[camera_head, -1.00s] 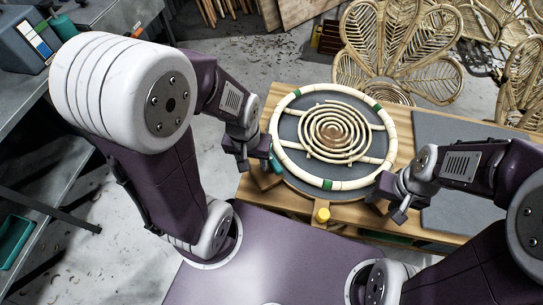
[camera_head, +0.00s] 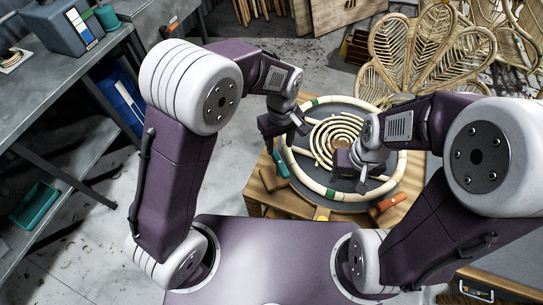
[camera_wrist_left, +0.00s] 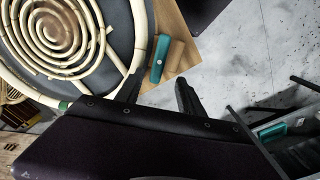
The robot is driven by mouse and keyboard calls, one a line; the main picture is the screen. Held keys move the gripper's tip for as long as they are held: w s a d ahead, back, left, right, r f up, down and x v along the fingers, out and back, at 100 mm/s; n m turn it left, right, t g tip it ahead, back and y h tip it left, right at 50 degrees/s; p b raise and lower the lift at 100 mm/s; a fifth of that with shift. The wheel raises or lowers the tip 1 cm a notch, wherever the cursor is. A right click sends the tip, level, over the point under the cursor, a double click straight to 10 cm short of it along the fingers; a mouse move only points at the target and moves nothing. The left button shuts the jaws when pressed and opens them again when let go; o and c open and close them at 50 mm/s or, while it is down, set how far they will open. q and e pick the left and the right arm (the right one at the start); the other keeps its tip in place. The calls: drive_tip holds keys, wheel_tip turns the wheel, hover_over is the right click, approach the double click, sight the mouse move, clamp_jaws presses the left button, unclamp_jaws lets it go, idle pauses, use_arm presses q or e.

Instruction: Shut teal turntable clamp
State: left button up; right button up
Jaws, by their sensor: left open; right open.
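The teal turntable clamp (camera_head: 281,164) sits at the left edge of the round dark turntable (camera_head: 352,197), beside the pale rattan ring (camera_head: 318,187). It also shows in the left wrist view (camera_wrist_left: 160,58), next to a wooden block (camera_wrist_left: 176,56). I cannot tell whether the clamp is open or shut. My left gripper (camera_head: 284,135) is open and empty, just above the clamp in the picture. In the left wrist view its fingers (camera_wrist_left: 160,82) point toward the clamp, apart from it. My right gripper (camera_head: 350,170) is open over the right part of the turntable.
A rattan spiral (camera_head: 326,138) lies inside the ring. An orange clamp (camera_head: 391,202) is at the turntable's right front and a yellow piece (camera_head: 322,214) at its front. A grey workbench (camera_head: 60,82) stands left; rattan chairs (camera_head: 425,62) stand behind.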

sight(280, 162)
use_arm(q)
wheel_tip(280, 162, down, 9)
drive_tip(key=shift+s+d, duration=0.15)
idle(0.4)
drive_tip(key=shift+c, duration=0.3)
clamp_jaws()
